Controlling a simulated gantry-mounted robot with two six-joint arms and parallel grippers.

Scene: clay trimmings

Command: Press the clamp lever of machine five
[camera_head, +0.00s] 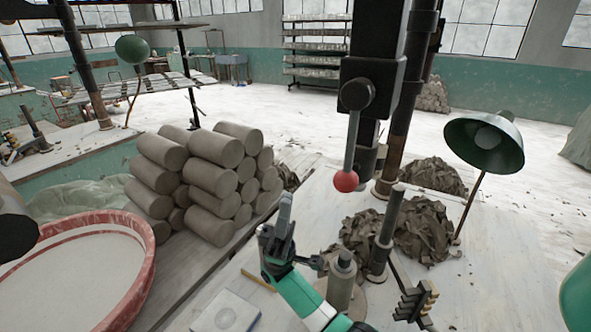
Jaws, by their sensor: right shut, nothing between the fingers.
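The machine (372,85) stands at the centre right, a black upright press with a dark column. A grey lever (351,140) hangs from its black pivot and ends in a red ball knob (346,181). A dark upright rod (388,222) stands on the bench lower down, beside a grey cylinder (341,280). I cannot tell which of these is the clamp lever. No machine number is readable. My right gripper (284,208) is shut and empty, pointing up, left of and below the red knob and apart from it. My left gripper is not in view.
Clay rolls (210,175) are stacked left of my right gripper. A red-rimmed basin (145,275) fills the lower left. Clay trimmings (428,225) lie around the machine's foot. A green lamp (484,140) stands at the right. A small pronged block (415,301) lies at lower right.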

